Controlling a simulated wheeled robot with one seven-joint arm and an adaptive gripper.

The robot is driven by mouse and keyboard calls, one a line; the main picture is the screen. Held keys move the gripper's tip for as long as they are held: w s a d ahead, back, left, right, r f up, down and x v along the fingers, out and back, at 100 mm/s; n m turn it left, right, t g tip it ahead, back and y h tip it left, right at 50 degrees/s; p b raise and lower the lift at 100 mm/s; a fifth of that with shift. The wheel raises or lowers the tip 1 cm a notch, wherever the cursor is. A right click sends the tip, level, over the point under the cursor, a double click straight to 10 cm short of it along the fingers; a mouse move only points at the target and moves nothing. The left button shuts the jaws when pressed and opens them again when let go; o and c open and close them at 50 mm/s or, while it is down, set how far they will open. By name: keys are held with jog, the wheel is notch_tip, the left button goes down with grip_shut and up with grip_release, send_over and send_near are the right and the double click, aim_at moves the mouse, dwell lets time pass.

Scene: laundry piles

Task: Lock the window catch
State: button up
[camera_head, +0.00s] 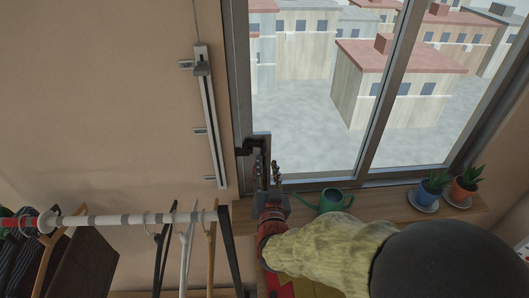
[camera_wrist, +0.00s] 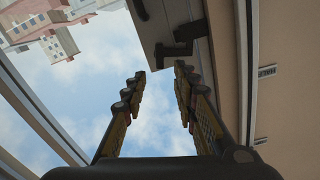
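The window catch (camera_head: 247,147) is a dark handle at the left side of the window frame, near its lower left corner. In the wrist view the catch (camera_wrist: 174,49) shows as a dark bar on a grey plate, just beyond my fingertips. My gripper (camera_wrist: 160,73) is open, with a gap between its two fingers and nothing in it. In the head view my gripper (camera_head: 276,172) is just right of and below the catch, over the glass edge. I cannot tell whether a finger touches the catch.
A green watering can (camera_head: 332,200) stands on the sill right of my gripper. Two potted plants, one in a blue pot (camera_head: 427,194) and one in a terracotta pot (camera_head: 461,192), stand farther right. A clothes rail (camera_head: 130,219) with hangers is at lower left.

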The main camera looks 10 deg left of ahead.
aim_at(264, 149)
jog(key=x, duration=0.7)
jog(key=shift+c, duration=0.6)
grip_shut()
